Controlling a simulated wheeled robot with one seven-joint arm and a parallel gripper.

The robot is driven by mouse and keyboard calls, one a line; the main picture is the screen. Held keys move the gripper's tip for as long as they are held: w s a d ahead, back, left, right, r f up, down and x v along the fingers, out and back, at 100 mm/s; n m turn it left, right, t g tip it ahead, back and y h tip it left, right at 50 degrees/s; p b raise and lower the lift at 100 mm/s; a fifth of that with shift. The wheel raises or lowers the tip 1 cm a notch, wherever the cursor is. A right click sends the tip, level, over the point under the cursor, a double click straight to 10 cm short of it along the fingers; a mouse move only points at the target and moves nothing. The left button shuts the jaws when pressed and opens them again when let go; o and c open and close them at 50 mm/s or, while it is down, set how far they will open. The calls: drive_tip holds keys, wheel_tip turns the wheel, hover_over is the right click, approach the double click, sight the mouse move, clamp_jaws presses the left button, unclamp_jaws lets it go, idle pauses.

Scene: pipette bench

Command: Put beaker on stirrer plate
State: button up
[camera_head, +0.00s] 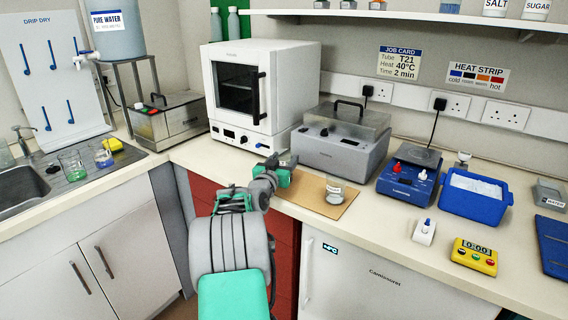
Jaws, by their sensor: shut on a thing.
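A clear glass beaker (334,191) with a pale label stands upright on a brown board at the front of the bench. The stirrer plate (402,180) is a blue unit with a red knob and a dark top, to the right of the board; its top is bare. My gripper (288,163) is left of this beaker, with a visible gap between them. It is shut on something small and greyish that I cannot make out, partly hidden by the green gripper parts.
The brown board (302,194) lies below a grey lidded bath (340,145). A blue tray (476,197) stands right of the stirrer. Two beakers (73,167) (103,156) stand by the sink.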

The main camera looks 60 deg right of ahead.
drive_tip(key=shift+f, duration=0.6)
drive_tip(key=o, duration=1.6)
drive_tip(key=shift+a, duration=0.1)
drive_tip(key=shift+r, duration=0.1)
